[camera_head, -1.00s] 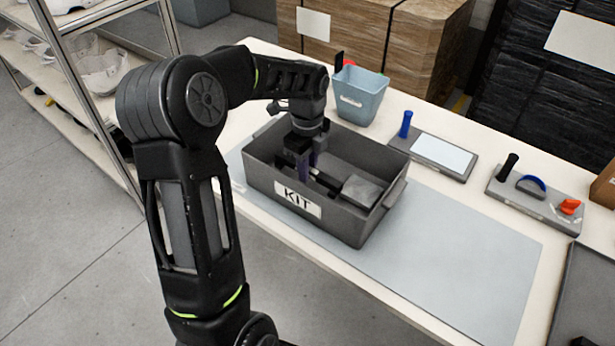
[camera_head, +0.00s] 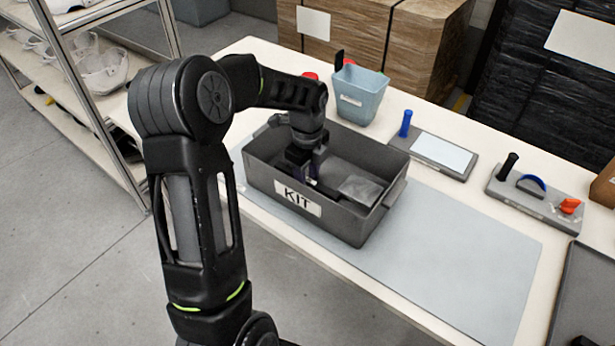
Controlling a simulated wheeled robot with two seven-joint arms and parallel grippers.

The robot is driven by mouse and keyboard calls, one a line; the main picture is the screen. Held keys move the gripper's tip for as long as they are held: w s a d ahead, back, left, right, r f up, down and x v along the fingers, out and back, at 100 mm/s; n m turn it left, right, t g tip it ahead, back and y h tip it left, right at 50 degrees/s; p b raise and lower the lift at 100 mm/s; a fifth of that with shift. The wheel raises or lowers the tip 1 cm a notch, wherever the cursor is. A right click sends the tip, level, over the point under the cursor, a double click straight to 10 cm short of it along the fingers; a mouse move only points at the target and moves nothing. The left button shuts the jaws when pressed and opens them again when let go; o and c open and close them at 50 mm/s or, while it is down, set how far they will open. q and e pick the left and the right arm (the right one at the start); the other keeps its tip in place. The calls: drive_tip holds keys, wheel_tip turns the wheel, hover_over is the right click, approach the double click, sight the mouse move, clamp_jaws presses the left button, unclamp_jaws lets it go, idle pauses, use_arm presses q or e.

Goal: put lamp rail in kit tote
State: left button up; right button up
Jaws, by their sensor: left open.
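The kit tote (camera_head: 270,183) is a grey open box with a white KIT label, standing on the table mat. My left gripper (camera_head: 304,178) reaches down inside the left half of the tote and is open. A dark bar, perhaps the lamp rail (camera_head: 325,190), lies low in the tote beside the gripper, partly hidden by it and the wall. A grey flat packet (camera_head: 360,189) lies in the right part of the tote. My right gripper does not show.
A light-blue bin (camera_head: 358,95) stands behind the tote. A grey board with a blue handle and white panel (camera_head: 440,152) and another with tools (camera_head: 535,195) lie to the right. The blue-grey mat (camera_head: 450,255) is clear right of the tote. A shelf rack (camera_head: 60,95) stands at left.

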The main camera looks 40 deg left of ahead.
sight(308, 177)
use_arm(q)
wheel_tip(308, 177, up, 12)
drive_tip(key=shift+r, duration=0.2)
idle(0.5)
idle(0.5)
